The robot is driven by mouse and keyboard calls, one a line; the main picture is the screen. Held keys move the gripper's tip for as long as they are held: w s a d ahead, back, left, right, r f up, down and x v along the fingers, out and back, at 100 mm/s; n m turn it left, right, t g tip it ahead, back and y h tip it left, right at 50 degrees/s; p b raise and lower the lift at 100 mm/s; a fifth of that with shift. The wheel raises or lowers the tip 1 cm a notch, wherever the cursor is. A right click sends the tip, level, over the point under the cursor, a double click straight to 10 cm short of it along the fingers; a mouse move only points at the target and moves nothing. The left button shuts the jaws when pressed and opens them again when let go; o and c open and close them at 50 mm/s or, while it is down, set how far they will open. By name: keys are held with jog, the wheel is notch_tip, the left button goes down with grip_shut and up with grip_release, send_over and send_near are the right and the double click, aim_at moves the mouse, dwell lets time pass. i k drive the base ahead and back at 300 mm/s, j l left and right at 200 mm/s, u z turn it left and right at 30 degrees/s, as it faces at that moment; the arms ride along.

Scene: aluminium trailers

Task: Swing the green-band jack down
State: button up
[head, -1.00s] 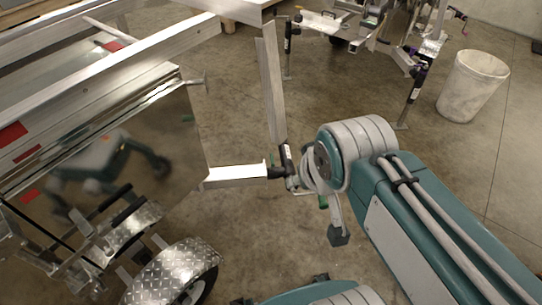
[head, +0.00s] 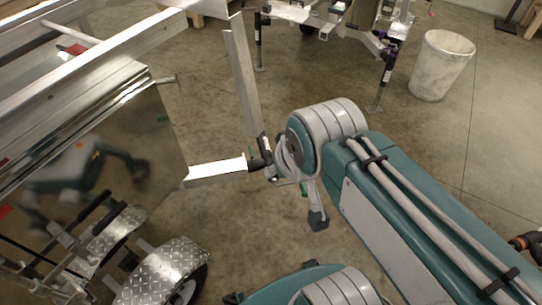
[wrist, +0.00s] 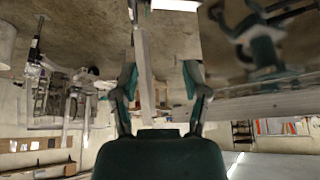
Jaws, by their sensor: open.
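My arm hides most of this area. In the wrist view, which is upside down, my gripper (wrist: 160,85) is open with its green fingers apart. A pale post (wrist: 143,65) shows between them, nearer the left finger; contact cannot be told.
The left trailer has a mirror-like side panel (head: 95,160) and a chequered fender (head: 165,272). Another trailer stands at the back with a purple-banded jack (head: 388,65). A white bin (head: 442,65) stands at the back right. The concrete floor between is clear.

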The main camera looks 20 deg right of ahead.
aim_at(266, 160)
jog(key=i+l, duration=0.9)
jog(key=l, duration=0.15)
jog(key=j+u, duration=0.05)
